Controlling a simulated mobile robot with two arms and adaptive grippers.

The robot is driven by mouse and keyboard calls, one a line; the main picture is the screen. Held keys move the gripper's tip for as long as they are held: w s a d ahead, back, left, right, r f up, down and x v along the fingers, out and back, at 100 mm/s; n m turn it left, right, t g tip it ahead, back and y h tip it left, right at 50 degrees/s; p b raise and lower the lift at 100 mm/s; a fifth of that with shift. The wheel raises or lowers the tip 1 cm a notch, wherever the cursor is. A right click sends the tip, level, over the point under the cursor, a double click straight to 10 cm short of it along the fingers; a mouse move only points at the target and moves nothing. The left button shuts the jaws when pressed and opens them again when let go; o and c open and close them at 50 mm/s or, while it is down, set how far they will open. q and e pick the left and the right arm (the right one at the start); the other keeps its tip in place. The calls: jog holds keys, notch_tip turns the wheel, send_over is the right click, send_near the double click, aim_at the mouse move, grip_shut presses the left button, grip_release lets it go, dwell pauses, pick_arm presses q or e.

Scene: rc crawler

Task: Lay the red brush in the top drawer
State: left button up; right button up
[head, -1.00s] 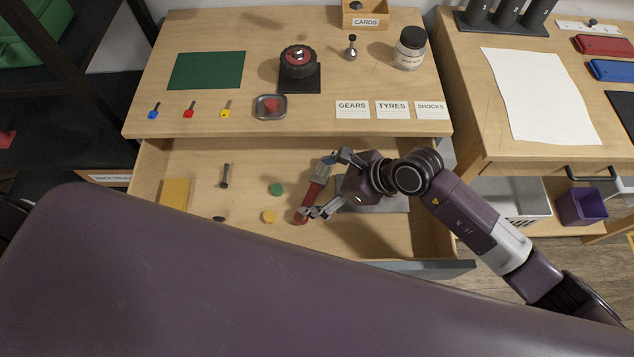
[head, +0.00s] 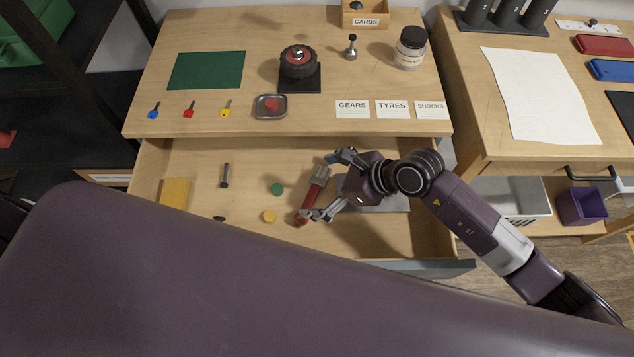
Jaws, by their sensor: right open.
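The top drawer (head: 420,232) is pulled out below the bench top. The red brush (head: 311,196) is inside the drawer, lying at a slant, with its pale bristle end toward the back and its red handle toward the front. My right gripper (head: 323,186) is open at the brush's right side, with one finger near the bristle end and the other near the handle end. I cannot tell whether a finger still touches the brush. My left gripper is not in view.
The drawer also holds a yellow block (head: 175,193), a small dark tool (head: 225,175), a green disc (head: 277,189), a yellow disc (head: 268,216) and a grey sheet (head: 385,205) under my right gripper. A large purple part of mine covers the drawer's front left.

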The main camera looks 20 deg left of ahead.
jog(key=b+v, duration=0.1)
jog(key=v, duration=0.9)
jog(key=shift+w+d, duration=0.1)
jog(key=shift+d+r, duration=0.5)
jog(key=shift+r, duration=0.05)
